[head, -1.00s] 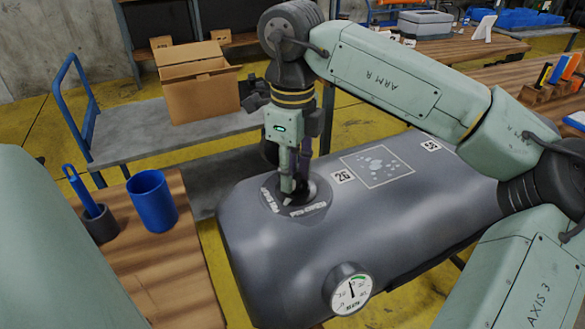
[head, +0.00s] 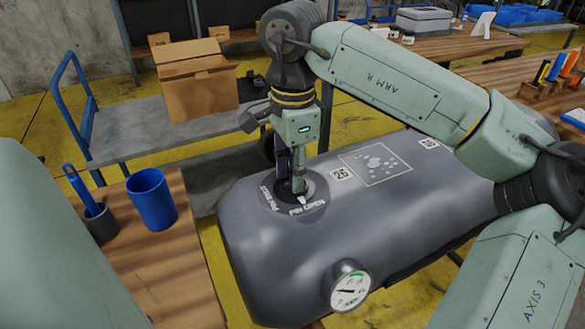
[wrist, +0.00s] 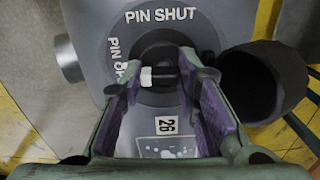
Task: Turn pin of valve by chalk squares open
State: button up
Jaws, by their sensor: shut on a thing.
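The valve (head: 317,190) is a dark round fitting on the grey boat tube, with a ring lettered PIN SHUT and PIN OPEN. My gripper (head: 298,188) reaches down onto it from above. In the wrist view, my gripper (wrist: 160,78) is shut on the valve's pin (wrist: 147,77), between its purple-padded fingers. The pin's white end points left at the PIN OPEN lettering, which a finger partly covers. In the head view, the white end lies by PIN OPEN, and the fingers hide most of the pin. A pale square outline with spots (head: 375,163) lies beside the valve.
A round gauge (head: 349,287) sits on the near tube side. Tags 26 (head: 342,174) and 58 (head: 429,143) flank the outline. A blue cup (head: 152,200) stands on the left wooden table. A trolley (head: 170,133) with a cardboard box (head: 197,82) is behind.

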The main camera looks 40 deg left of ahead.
jog(key=shift+n, duration=0.4)
jog(key=o, duration=1.2)
jog(key=shift+c, duration=0.2)
notch_tip(320, 180, up, 12)
dwell(0.5)
